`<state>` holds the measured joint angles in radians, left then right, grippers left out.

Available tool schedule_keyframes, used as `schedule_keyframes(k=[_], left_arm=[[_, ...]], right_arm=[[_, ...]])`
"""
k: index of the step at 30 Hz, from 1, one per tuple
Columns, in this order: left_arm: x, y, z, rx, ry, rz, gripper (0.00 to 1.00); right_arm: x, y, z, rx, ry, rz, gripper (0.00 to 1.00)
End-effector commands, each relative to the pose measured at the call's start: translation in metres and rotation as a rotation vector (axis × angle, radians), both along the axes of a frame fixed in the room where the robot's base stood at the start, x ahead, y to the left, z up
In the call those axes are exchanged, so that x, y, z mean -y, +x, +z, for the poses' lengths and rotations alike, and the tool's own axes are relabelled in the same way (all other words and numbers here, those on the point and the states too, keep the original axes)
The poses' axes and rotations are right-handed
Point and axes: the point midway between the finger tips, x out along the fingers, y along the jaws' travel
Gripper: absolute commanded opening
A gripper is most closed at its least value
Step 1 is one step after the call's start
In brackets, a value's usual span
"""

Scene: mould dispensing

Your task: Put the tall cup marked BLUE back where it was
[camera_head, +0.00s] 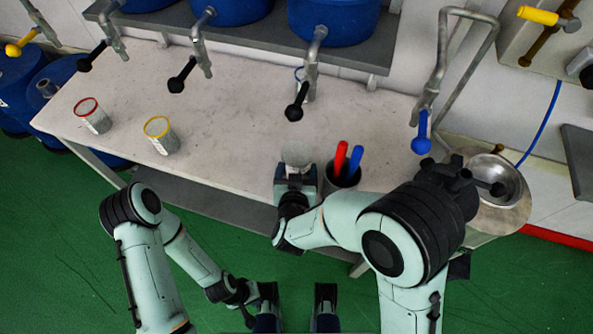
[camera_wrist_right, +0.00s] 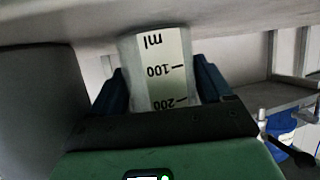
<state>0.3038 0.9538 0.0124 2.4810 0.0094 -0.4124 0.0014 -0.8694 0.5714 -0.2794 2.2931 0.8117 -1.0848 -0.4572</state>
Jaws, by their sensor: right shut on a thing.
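A clear, pale cup (camera_head: 297,154) is in my right gripper (camera_head: 296,180) at the front edge of the table. In the right wrist view the cup (camera_wrist_right: 160,75) sits between both fingers of that gripper (camera_wrist_right: 163,92), and shows an ml scale with 100 and 200. No BLUE mark shows on it, and I cannot tell if it touches the table. A red-rimmed cup (camera_head: 92,116) and a yellow-rimmed cup (camera_head: 161,136) stand at the left of the table. My left gripper (camera_head: 297,305) is open and empty, low in front of the table.
A dark holder (camera_head: 340,176) with a red and a blue handle stands just right of the held cup. Taps with black levers (camera_head: 297,103) and a blue-levered tap (camera_head: 421,140) overhang the table (camera_head: 235,125). A metal basin (camera_head: 493,172) is at the right. The table's middle is clear.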

Motion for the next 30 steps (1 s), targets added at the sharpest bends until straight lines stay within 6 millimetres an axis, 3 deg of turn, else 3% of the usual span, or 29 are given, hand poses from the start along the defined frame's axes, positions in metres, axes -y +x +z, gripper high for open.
schedule_keyframes(k=[7, 8, 9, 20, 30], left_arm=[[0.000, 0.001, -0.002, 0.002, 0.000, 0.000, 0.00], [0.000, 0.001, -0.002, 0.003, 0.000, 0.000, 0.00], [0.000, 0.001, -0.001, 0.002, 0.000, 0.000, 0.00], [0.000, 0.000, 0.002, -0.001, 0.000, 0.000, 0.00], [0.000, -0.003, 0.010, -0.013, -0.003, -0.003, 0.00]], right_arm=[[0.000, 0.000, -0.003, 0.000, 0.000, 0.000, 0.31], [0.000, 0.000, -0.003, 0.000, 0.000, 0.000, 0.85], [0.000, 0.000, -0.002, 0.000, 0.000, 0.000, 0.99], [-0.001, -0.005, 0.004, 0.000, 0.001, 0.002, 1.00], [-0.005, -0.070, 0.033, 0.002, 0.001, 0.005, 1.00]])
